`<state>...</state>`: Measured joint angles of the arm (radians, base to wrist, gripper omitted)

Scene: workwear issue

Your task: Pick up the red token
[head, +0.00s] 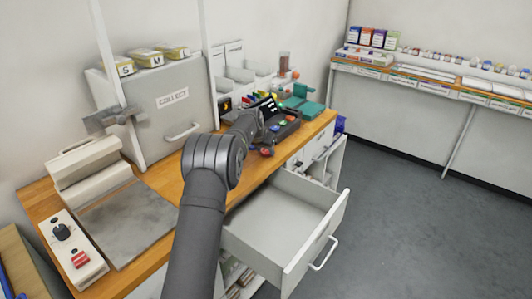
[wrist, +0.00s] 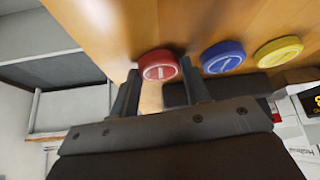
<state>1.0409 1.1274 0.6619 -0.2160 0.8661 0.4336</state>
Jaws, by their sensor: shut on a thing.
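The red token (wrist: 158,65) is a round disc with a pale mark on its face. In the wrist view it sits between the two fingertips of my gripper (wrist: 158,75), which is shut on it. I cannot tell whether it still touches the wooden surface. In the head view my gripper (head: 262,140) is over the right part of the wooden counter, partly hidden by my own wrist. A small red disc, the red token (head: 267,152), shows just below it near the counter's front edge.
A blue token (wrist: 223,57) and a yellow token (wrist: 278,51) lie in a row beside the red one. An open, empty drawer (head: 318,222) juts out below the counter (head: 165,178). A grey COLLECT cabinet (head: 168,118) stands at the back. The floor at right is clear.

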